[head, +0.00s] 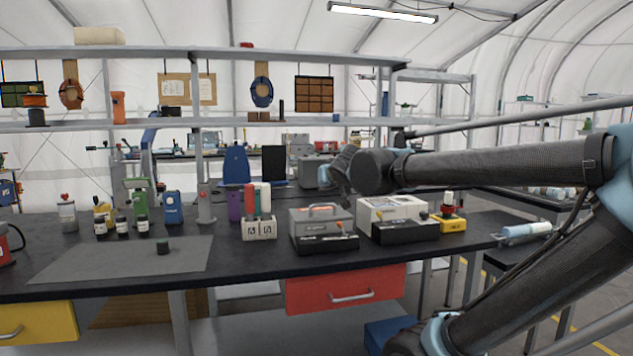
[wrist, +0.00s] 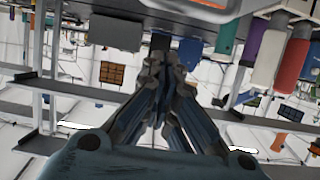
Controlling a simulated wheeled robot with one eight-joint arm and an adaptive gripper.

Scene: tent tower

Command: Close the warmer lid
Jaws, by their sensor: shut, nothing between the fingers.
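A grey box with an orange handle on its top, likely the warmer (head: 321,217), stands on the black bench with a black panel at its front. Its lid (head: 300,213) looks flat on top, but whether it is fully down I cannot tell. My gripper (head: 335,172) is above and behind this box, apart from it, partly hidden by my own wrist. In the wrist view, which is upside down, my gripper (wrist: 164,62) is shut and empty. A grey box with orange trim, likely the warmer (wrist: 192,12), is cut off at the top edge.
A white box (head: 372,212) and a yellow emergency-stop box (head: 452,222) stand right of the grey box. A bottle holder (head: 259,229) with upright bottles is close on its left. A grey mat (head: 110,262) lies farther left. A shelf (head: 225,122) spans behind.

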